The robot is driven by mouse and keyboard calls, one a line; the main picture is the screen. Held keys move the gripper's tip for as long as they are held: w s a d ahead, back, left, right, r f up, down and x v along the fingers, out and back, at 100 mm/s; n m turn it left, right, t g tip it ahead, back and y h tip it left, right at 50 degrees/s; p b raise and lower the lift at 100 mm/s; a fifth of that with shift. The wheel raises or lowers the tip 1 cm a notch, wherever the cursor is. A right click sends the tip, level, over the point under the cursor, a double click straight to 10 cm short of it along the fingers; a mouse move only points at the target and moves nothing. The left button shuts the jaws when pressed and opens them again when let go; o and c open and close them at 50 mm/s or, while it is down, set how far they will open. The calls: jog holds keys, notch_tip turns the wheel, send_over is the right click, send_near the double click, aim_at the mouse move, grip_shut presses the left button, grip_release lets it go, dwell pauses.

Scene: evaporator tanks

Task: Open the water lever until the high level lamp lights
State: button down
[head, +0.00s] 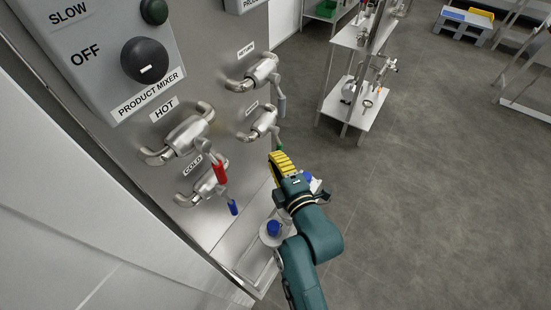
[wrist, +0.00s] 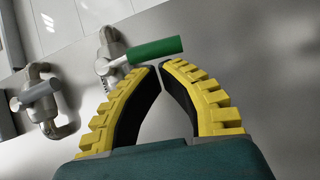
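A lever with a green handle (wrist: 155,50) sits on a metal valve at the top of the wrist view; its label is not readable. In the head view only a bit of the green handle (head: 280,149) shows, just beyond my gripper (head: 276,153). In the wrist view my gripper (wrist: 161,66) has its yellow fingers with black pads drawn together at the tips, with nothing between them. The tips are just short of the green handle or touching it; I cannot tell which. No lamp marked high level is visible.
The steel panel also carries a red lever (head: 219,172) by HOT, a blue lever (head: 233,207) by COLD and a grey lever (head: 281,105) by RETURN. A black mixer knob (head: 145,60) is above. A shelf rack (head: 352,95) stands behind on open floor.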

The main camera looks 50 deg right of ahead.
jog(key=shift+w+d+f+b, duration=0.2)
jog(key=shift+d+f+b, duration=0.1)
jog(key=shift+d+b, duration=0.5)
jog(key=shift+a, duration=0.1)
jog(key=w+a+f+p+v, duration=0.1)
jog(key=a+v, duration=0.1)
jog(key=v, duration=1)
jog(key=shift+s+a+r, duration=0.2)
jog(key=shift+s+a, duration=0.15)
jog(key=shift+a, duration=0.1)
